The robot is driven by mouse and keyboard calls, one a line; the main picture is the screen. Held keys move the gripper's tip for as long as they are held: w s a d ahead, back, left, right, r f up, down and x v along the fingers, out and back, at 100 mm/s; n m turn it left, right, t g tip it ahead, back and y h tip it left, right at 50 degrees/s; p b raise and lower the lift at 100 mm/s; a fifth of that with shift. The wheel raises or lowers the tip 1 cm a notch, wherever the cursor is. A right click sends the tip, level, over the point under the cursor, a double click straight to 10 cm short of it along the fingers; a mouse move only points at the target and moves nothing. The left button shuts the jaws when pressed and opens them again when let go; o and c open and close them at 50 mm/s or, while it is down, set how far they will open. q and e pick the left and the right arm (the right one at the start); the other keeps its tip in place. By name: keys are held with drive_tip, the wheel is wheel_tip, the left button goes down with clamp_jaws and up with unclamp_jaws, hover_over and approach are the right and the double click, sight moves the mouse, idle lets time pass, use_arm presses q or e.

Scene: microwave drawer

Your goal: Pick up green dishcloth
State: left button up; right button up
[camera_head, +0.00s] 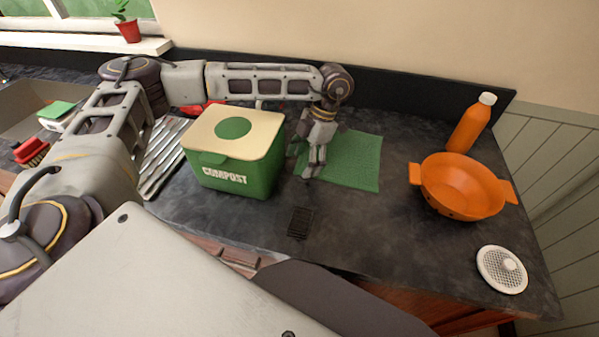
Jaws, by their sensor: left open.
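The green dishcloth (354,162) lies flat on the dark countertop, right of the compost bin. My left gripper (312,172) points down over the cloth's left edge, with its fingers open. Its fingers hide part of the cloth's left side. I cannot tell whether the fingertips touch the cloth or the counter. No cloth is seen between the fingers. My right gripper is not in view.
A green compost bin (236,180) with a cream lid stands close left of the gripper. An orange colander (462,187), an orange bottle (470,124) and a white round strainer (502,270) are to the right.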

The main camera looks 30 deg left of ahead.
use_arm(q)
drive_tip(key=shift+f, duration=0.2)
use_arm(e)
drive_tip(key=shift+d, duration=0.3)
use_arm(q)
drive_tip(key=shift+s+f+b, duration=0.2)
drive_tip(key=shift+f+b, duration=0.15)
drive_tip(key=shift+f, duration=0.1)
drive_tip(key=shift+c, duration=0.2)
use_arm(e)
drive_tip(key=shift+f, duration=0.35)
use_arm(q)
drive_tip(key=shift+s+f, duration=0.1)
drive_tip(key=shift+s, duration=0.05)
drive_tip(key=c, duration=1.5)
clamp_jaws()
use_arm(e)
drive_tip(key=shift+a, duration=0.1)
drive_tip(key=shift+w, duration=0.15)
